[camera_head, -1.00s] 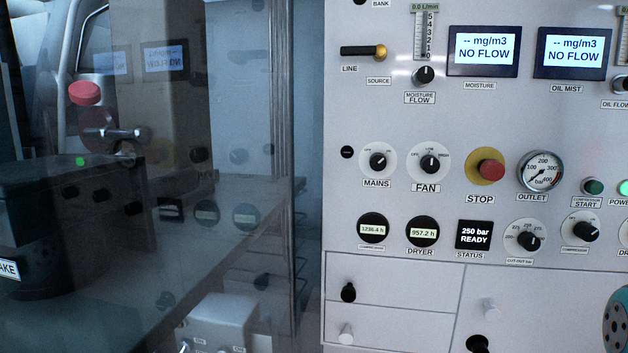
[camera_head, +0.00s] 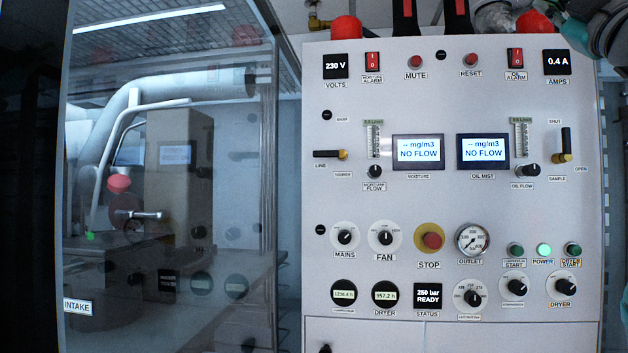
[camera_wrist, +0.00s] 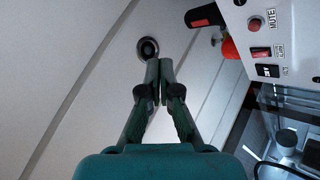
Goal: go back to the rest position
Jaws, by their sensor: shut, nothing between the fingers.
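My gripper (camera_wrist: 159,72) shows in the wrist view with its two dark fingers together and nothing between them. It is apart from the fill panel, whose upper corner with the MUTE button (camera_wrist: 255,23) and a red alarm switch (camera_wrist: 261,52) shows at the right of that view. In the head view the fill panel (camera_head: 420,205) stands upright, and a teal and dark part of my arm (camera_head: 605,30) shows at the top right corner. My gripper's fingers are not clearly visible in the head view.
A glass enclosure (camera_head: 170,250) with machinery and reflections stands left of the panel. Red lamps (camera_head: 346,27) and red-and-black handles (camera_head: 404,15) rise along the panel's top edge. A round dark fitting (camera_wrist: 148,48) sits on the pale surface beyond my fingertips.

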